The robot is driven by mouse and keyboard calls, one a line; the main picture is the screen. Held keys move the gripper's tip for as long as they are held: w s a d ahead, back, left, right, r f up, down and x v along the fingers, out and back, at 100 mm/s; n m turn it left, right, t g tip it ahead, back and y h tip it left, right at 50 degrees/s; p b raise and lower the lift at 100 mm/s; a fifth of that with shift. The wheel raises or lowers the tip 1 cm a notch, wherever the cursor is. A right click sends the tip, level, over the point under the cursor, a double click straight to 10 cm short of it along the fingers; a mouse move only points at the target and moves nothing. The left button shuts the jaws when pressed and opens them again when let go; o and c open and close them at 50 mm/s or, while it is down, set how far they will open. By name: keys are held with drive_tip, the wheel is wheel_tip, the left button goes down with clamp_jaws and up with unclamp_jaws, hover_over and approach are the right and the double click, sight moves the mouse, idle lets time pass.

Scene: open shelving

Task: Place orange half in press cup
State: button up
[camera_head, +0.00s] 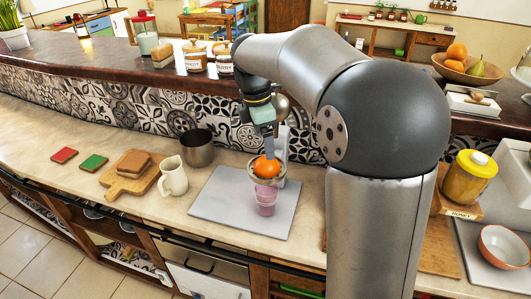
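The orange half (267,167) shows as a bright orange dome at the press, right below my gripper (265,146). It appears to be at the press cup (256,178), a pale rim around its lower edge. I cannot tell whether it rests in the cup or is held just above it. My gripper points down at the orange; its fingertips are small and partly merged with the orange, so their opening is unclear. A pinkish clear glass (265,200) stands below the press cup on a grey mat (225,205).
A cutting board (122,186) with bread lies further left. Jars (195,57) line the raised ledge behind. My arm hides much of the right side.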

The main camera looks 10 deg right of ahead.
wheel_tip(320, 180, up, 5)
drive_tip(key=s+f+m, duration=0.8)
drive_tip(key=s+m, duration=0.1)
drive_tip(key=s, duration=0.4)
drive_tip(key=s+f+m+y, duration=0.1)
drive_tip(key=s+f+m, duration=0.7)
drive_tip(key=s, duration=0.5)
drive_tip(key=shift+d+m+t, duration=0.3)
drive_tip(key=shift+d+m, duration=0.05)
drive_tip(key=shift+m, duration=0.45)
